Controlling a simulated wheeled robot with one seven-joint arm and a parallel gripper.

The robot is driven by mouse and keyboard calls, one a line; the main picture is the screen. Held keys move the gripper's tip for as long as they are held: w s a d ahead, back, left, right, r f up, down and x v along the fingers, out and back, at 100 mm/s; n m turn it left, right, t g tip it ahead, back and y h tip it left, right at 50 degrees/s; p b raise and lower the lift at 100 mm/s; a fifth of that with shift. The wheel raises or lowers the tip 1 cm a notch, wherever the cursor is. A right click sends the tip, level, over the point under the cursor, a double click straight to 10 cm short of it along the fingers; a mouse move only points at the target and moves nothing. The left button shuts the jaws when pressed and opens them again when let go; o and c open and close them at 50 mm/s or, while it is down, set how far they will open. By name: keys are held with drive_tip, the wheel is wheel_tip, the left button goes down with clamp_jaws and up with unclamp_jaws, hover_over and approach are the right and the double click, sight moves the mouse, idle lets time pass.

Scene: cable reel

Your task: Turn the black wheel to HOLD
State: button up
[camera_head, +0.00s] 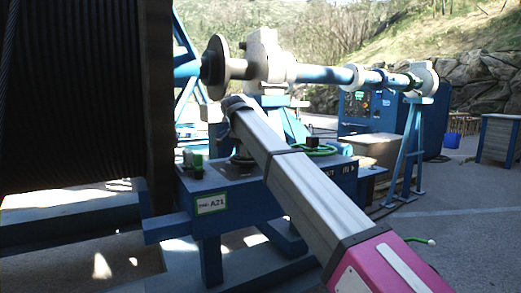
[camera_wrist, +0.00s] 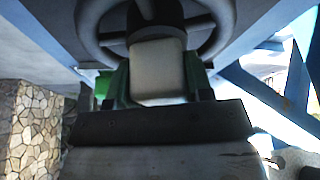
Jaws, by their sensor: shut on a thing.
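In the wrist view the wheel (camera_wrist: 91,22) shows as a dark grey ring with spokes and a black hub, at the top and cut off by the edge. My gripper (camera_wrist: 157,75) reaches up to it with green-edged fingers and is shut at its middle. A pale block (camera_wrist: 158,72) lies between the fingers; the exact contact is hidden. In the head view my arm crosses over the blue box (camera_head: 185,187), and its end bends down behind the forearm. The gripper and most of the wheel are hidden there. No HOLD mark can be read.
A large cable reel (camera_head: 85,100) stands close at the left. A green-and-black part (camera_head: 192,159), a black knob (camera_head: 312,143) and a green cable (camera_head: 322,150) are on the box. A blue shaft (camera_head: 325,74) runs behind. Open paving (camera_head: 450,215) lies at right.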

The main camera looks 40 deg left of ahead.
sight(240, 158)
idle(0.5)
drive_tip(key=o, duration=1.3)
drive_tip(key=shift+v, duration=5.4)
drive_tip(key=shift+a, duration=0.1)
